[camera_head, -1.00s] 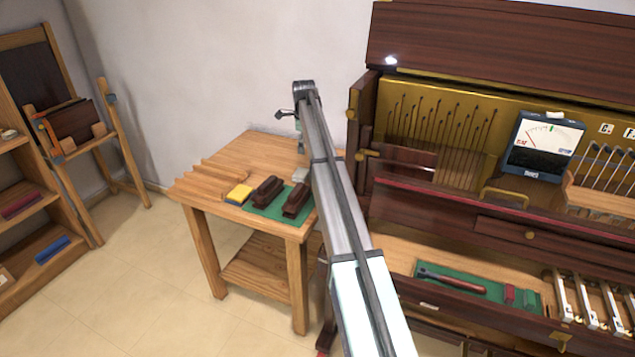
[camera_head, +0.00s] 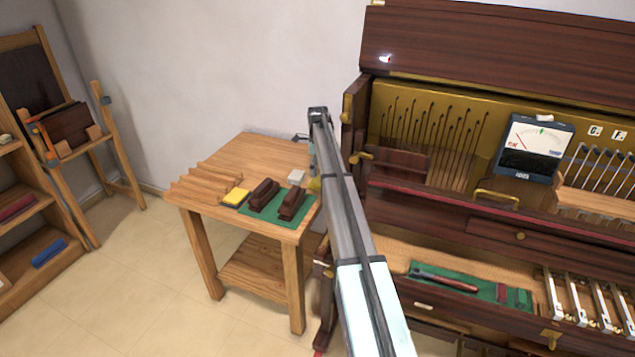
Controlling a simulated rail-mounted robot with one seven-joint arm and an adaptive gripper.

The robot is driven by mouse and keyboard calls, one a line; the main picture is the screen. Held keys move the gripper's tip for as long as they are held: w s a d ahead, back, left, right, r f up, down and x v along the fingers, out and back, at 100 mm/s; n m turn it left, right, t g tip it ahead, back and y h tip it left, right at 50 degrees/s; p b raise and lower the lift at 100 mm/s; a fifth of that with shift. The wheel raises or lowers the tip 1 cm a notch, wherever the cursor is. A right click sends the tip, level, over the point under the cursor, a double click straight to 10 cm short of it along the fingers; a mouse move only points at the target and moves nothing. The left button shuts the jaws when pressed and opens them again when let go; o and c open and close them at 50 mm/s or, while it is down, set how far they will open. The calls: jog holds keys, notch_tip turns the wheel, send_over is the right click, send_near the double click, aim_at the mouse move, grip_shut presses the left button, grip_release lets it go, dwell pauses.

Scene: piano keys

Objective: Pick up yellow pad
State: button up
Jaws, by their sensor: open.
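A yellow pad (camera_head: 236,197) lies on the wooden side table, left of the green mat (camera_head: 262,219). It appears flat, with a darker lower layer. My arm reaches up from the bottom, and its far end is beyond the table's right side, near the wall. My gripper (camera_head: 301,137) shows only as a small dark piece left of the arm's tip; the rest is hidden behind the arm. It is open, up and to the right of the yellow pad and well apart from it.
Two dark brown blocks (camera_head: 277,198) stand on the mat, with a pale block (camera_head: 296,176) behind. A notched wooden rack (camera_head: 205,186) is at the table's left. The open piano cabinet (camera_head: 440,150) stands close to the right of my arm. The table's back area is clear.

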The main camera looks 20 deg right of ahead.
aim_at(318, 180)
jog(key=shift+w+f+p, duration=0.2)
jog(key=shift+f+p, duration=0.65)
jog(key=shift+f, duration=2.05)
jog(key=c, duration=0.9)
